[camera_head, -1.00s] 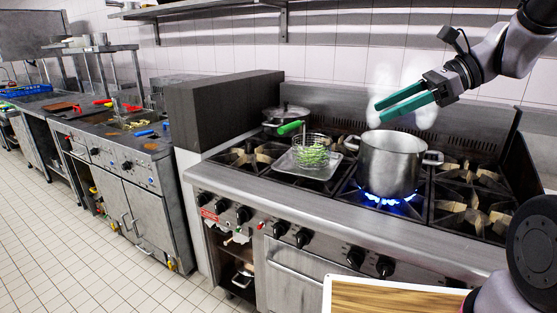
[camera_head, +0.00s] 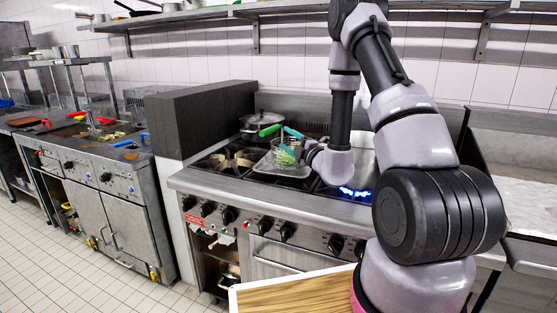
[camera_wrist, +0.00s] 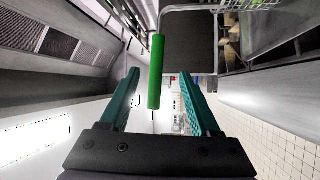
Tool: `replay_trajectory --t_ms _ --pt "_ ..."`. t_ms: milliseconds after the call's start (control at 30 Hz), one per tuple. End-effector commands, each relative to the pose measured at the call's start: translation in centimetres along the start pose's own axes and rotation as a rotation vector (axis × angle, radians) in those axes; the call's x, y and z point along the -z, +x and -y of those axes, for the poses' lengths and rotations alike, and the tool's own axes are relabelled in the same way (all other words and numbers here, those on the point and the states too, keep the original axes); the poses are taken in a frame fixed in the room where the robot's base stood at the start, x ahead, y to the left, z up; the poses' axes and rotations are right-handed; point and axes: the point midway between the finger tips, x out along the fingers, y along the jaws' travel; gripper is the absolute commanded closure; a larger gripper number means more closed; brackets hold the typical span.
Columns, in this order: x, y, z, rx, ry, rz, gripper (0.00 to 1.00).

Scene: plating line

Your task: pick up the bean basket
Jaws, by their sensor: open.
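The bean basket (camera_head: 284,157) is a wire-mesh basket with green beans, sitting on a metal tray (camera_head: 266,168) on the stove, partly hidden by my gripper. Its green handle (camera_head: 269,130) sticks up to the left. My gripper (camera_head: 288,142) has teal fingers and is open beside the basket. In the wrist view the green handle (camera_wrist: 156,72) lies between the spread finger tips, with a gap on each side. The wire stem bends right to a bit of the basket mesh (camera_wrist: 252,5) at the top edge.
A lidded pot (camera_head: 262,121) stands behind the basket. A dark block wall (camera_head: 200,120) rises left of the stove. A shelf runs above.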

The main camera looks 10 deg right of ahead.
Motion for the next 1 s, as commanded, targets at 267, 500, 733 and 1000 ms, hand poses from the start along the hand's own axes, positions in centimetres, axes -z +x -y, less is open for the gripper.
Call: replay_trajectory --t_ms 267,500,733,1000 --pt "0.1 4.0 -0.1 -0.002 -0.004 -0.005 0.37" --pt "-0.2 6.4 -0.4 -0.003 -0.006 -0.007 0.37" --pt "-0.5 9.3 -0.4 -0.001 -0.005 -0.006 0.37" --pt "-0.6 9.6 -0.5 -0.001 -0.003 -0.004 0.37"
